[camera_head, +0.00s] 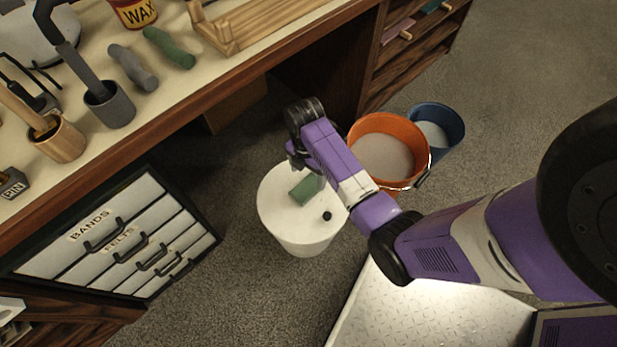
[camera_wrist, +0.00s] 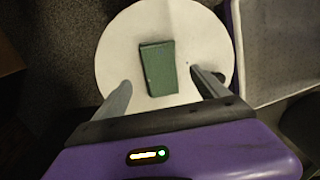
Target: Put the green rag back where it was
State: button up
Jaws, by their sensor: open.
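A flat green rectangle, which looks like the folded green rag (camera_head: 307,190), lies on the white round top of a bin (camera_head: 280,218). The wrist view shows the rag (camera_wrist: 159,68) near the middle of the white top (camera_wrist: 112,62). My gripper (camera_head: 303,170) is above the bin top, close to the rag. Its two fingers (camera_wrist: 161,80) are apart, one on each side of the rag in the wrist view, and nothing is held. I cannot tell the exact height of the fingertips above the rag.
An orange bucket (camera_head: 409,174) and a blue bucket (camera_head: 458,127) stand right of the bin. The bench (camera_head: 190,82) holds a grey roll (camera_head: 132,68), a green roll (camera_head: 168,47) and a wooden rack (camera_head: 260,22). A labelled drawer unit (camera_head: 120,238) stands left of the bin.

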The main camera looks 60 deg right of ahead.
aim_at(307, 183)
notch_tip(307, 183, up, 8)
jog(key=f+p, duration=0.1)
jog(key=p, duration=0.1)
jog(key=s+a+f+m+t+h, duration=0.1)
jog(key=s+a+f+m+t, duration=0.3)
jog(key=a, duration=0.4)
jog(key=s+a+r+m+t, duration=0.3)
jog(key=s+a+m, duration=0.1)
jog(key=a, duration=0.2)
jog(key=s+a+r+m+t, duration=0.2)
jog(key=s+r+t, duration=0.1)
jog(key=r, duration=0.5)
jog(key=s+a+r+m+t, duration=0.1)
jog(key=s+r+m+t, duration=0.1)
jog(key=r, duration=0.6)
jog(key=s+a+r+m+t, duration=0.2)
jog(key=s+r+m+t, duration=0.1)
jog(key=r, duration=0.6)
jog(key=s+m, duration=0.1)
jog(key=s, duration=0.1)
jog(key=shift+s+a+t+y, duration=0.3)
jog(key=shift+s+a+y, duration=0.05)
jog(key=shift+y, duration=0.05)
jog(key=shift+r, duration=0.1)
notch_tip(307, 183, up, 13)
jog(key=p, duration=1.2)
jog(key=shift+f, duration=0.2)
